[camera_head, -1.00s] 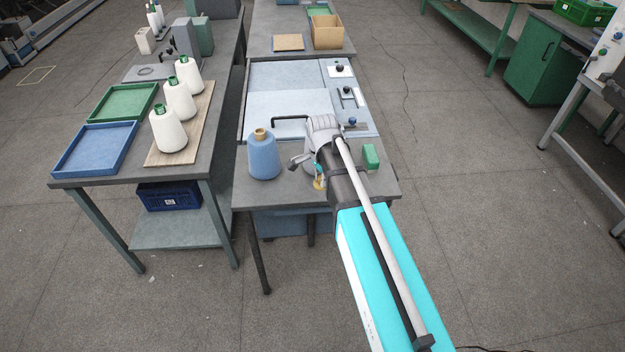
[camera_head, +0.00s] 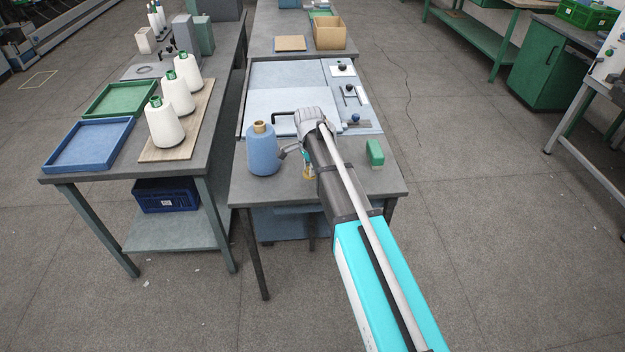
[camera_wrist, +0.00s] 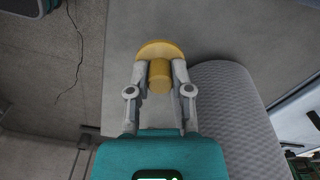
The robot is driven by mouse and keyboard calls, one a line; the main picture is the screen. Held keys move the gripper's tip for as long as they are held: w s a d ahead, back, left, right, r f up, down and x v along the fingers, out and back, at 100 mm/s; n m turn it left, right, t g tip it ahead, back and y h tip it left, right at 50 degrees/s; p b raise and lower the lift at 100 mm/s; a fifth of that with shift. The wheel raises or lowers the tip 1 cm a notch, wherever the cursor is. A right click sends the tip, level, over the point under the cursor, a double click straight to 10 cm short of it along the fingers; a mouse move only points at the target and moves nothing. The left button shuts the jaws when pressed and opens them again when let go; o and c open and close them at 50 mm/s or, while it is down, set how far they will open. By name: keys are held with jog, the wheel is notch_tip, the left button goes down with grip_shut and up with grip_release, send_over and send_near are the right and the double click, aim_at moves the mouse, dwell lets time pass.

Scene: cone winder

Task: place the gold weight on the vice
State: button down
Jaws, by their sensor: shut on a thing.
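The gold weight (camera_wrist: 158,76) shows in the wrist view as a wide disc with a narrower round stem. My gripper (camera_wrist: 159,66) is shut on it, one finger on each side. In the head view the gold weight (camera_head: 308,173) is a small patch near the front of the grey bench (camera_head: 270,191), beside my arm, which partly hides it. A bench surface lies below it in the wrist view; the gap to it is hard to judge. I cannot make out a vice for certain; my arm covers part of the bench.
A blue cone (camera_head: 262,152) stands left of my gripper. A green block (camera_head: 375,153) sits to the right. A bent black handle (camera_head: 284,117) and a blue knob (camera_head: 355,118) lie behind. A left table holds white cones (camera_head: 164,124) and trays (camera_head: 89,146).

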aim_at(309, 182)
jog(key=shift+f, duration=0.1)
dwell(0.3)
jog(key=shift+w+a+f+b, duration=0.15)
jog(key=shift+w+f+b, duration=0.3)
jog(key=shift+f+b, duration=1.5)
jog(key=shift+f, duration=0.15)
jog(key=c, duration=0.5)
grip_release()
jog(key=shift+c, duration=0.2)
jog(key=shift+r, duration=0.2)
notch_tip(309, 182, up, 12)
jog(key=p, duration=1.2)
